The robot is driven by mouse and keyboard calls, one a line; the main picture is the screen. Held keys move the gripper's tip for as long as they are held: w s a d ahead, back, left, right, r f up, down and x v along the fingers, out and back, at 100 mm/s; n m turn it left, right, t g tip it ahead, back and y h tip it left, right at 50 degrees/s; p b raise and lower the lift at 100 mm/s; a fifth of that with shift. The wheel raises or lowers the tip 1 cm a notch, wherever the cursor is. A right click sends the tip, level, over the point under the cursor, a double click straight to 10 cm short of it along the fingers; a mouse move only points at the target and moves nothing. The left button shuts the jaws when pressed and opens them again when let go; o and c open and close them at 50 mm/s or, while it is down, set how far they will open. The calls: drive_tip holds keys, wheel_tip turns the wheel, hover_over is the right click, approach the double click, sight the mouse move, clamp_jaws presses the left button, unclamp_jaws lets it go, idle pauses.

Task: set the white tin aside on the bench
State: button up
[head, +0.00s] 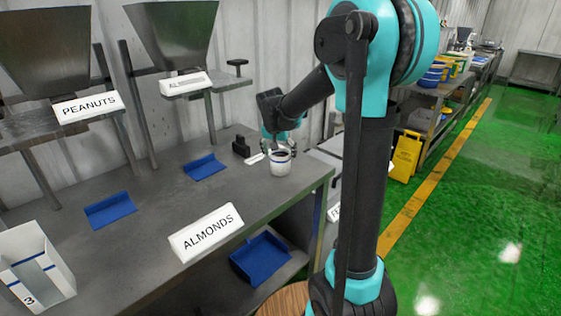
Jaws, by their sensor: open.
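The white tin (280,165) stands upright on the grey bench (165,205), near the bench's right end. It is a small round can with a dark blue band and a dark opening or contents at the top. My gripper (275,142) is open, at the tin's far upper side in the picture. It is small here, and I cannot tell whether its fingers touch the tin or are around it. My arm comes down to it from the right.
Blue scoops or trays (204,167) and an ALMONDS sign (207,232) lie on the bench. A white box marked 3 (36,268) stands at the left front. A black block (241,147) and a small white label (253,158) are left of the tin. Hoppers (175,35) stand behind.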

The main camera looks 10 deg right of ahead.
drive_tip(key=v, duration=0.6)
drive_tip(key=shift+s+r, duration=0.1)
drive_tip(key=shift+r, duration=0.05)
drive_tip(key=s+d+f, duration=0.1)
drive_tip(key=s+f, duration=0.1)
drive_tip(key=s, duration=0.2)
drive_tip(key=s+d+f+n, duration=0.1)
drive_tip(key=s+f, duration=0.1)
drive_tip(key=s, duration=0.1)
drive_tip(key=s+d+f+n, duration=0.1)
drive_tip(key=s+d+f, duration=0.1)
drive_tip(key=s+f, duration=0.1)
drive_tip(key=shift+s+y, duration=0.4)
drive_tip(key=shift+s, duration=0.4)
drive_tip(key=s+f+n, duration=0.1)
drive_tip(key=s+f, duration=0.4)
drive_tip(key=s, duration=0.2)
drive_tip(key=s+d+f+n+y, duration=0.1)
drive_tip(key=s+f, duration=0.3)
drive_tip(key=s, duration=0.4)
drive_tip(key=shift+s+d+f+n, duration=0.2)
drive_tip(key=shift+d+f+n, duration=0.05)
drive_tip(key=shift+f+n, duration=0.15)
